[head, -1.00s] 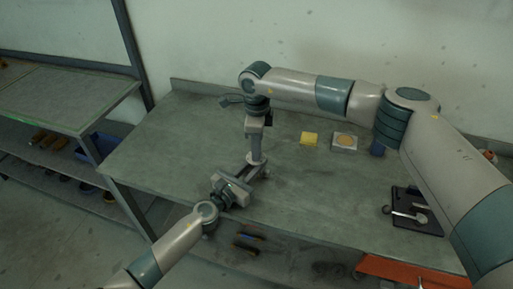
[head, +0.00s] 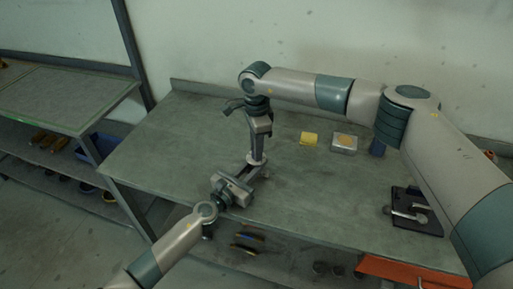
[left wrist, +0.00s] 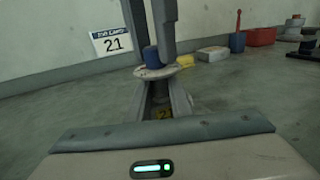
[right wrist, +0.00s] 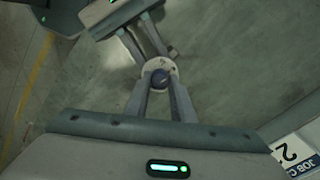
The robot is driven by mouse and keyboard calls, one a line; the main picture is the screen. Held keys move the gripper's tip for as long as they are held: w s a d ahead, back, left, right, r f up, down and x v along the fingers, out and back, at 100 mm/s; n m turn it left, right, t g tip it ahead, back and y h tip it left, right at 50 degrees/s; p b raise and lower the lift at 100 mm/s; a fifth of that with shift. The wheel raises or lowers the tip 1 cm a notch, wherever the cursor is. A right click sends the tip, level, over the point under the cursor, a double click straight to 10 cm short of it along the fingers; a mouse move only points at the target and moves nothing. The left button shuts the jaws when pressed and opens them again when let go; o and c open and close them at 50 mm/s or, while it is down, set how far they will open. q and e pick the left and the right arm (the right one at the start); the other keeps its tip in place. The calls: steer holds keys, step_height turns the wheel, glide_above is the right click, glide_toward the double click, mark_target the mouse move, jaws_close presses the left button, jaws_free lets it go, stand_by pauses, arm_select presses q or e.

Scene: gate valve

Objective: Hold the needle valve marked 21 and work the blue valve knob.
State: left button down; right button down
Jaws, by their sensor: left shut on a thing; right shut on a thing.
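My left gripper (left wrist: 168,98) is shut on the valve body from the front. The blue knob (left wrist: 152,57) sits on top of the flange; in the right wrist view the knob (right wrist: 160,79) lies between my right fingertips. My right gripper (right wrist: 160,86) points down from above and is shut on the knob. In the head view both grippers meet at the flange (head: 257,162), and the fingers hide most of the valve.
A card reading 21 (left wrist: 111,40) stands at the back. A yellow block (head: 309,138) and a pale box (head: 343,143) lie to the right on the bench (head: 180,140). A dark plate with a metal handle (head: 416,212) is at the bench's right. The bench's left is clear.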

steer(key=shift+d, duration=0.1)
steer(key=c, duration=1.5)
jaws_free()
steer(key=shift+r, duration=0.15)
step_height(320, 180, up, 12)
steer(key=shift+f, duration=0.1)
arm_select(q)
steer(key=c, duration=1.5)
jaws_free()
steer(key=shift+s, duration=0.1)
steer(key=v, duration=1.2)
